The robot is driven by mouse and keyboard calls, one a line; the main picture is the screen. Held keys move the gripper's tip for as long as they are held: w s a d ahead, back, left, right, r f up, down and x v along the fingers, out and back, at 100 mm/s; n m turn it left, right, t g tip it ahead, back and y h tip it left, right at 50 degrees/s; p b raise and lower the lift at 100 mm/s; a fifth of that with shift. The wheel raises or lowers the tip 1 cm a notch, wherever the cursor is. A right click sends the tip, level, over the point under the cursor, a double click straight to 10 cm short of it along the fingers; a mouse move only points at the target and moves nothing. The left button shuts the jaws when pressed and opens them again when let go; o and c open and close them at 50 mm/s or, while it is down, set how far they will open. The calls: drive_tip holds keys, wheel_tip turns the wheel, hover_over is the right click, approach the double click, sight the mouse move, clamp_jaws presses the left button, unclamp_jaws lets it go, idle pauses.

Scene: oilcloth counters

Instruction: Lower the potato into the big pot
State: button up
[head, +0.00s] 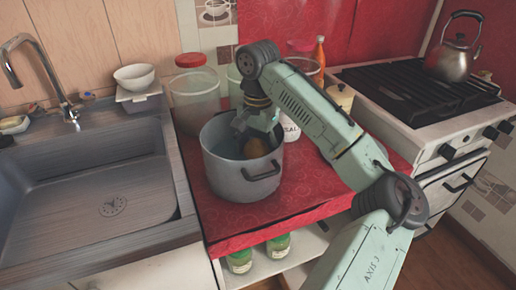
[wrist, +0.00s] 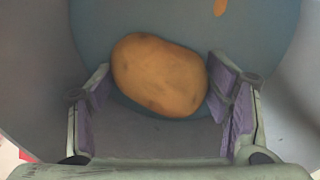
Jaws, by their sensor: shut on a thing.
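The big pot (head: 228,176) is grey metal with a dark side handle and stands on the red oilcloth counter. My gripper (head: 258,132) points down into the pot's mouth. The potato (head: 255,148) is yellow-brown and shows below the gripper, inside the rim. In the wrist view, the potato (wrist: 158,75) lies between the two purple-padded fingers of my gripper (wrist: 160,95), which is shut on it. The pot's bluish inside surrounds it in that view. Whether the potato touches the pot floor cannot be told. An orange piece (wrist: 220,7) shows at the wrist view's top edge.
A clear jar with a red lid (head: 193,88) stands behind the pot, and a white canister (head: 290,128) is close on its right. The sink (head: 95,190) is left; the stove with a kettle (head: 453,58) is right. Free red oilcloth (head: 300,185) lies right of the pot.

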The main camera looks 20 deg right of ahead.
drive_tip(key=shift+f, duration=0.55)
idle(0.4)
drive_tip(key=o, duration=1.3)
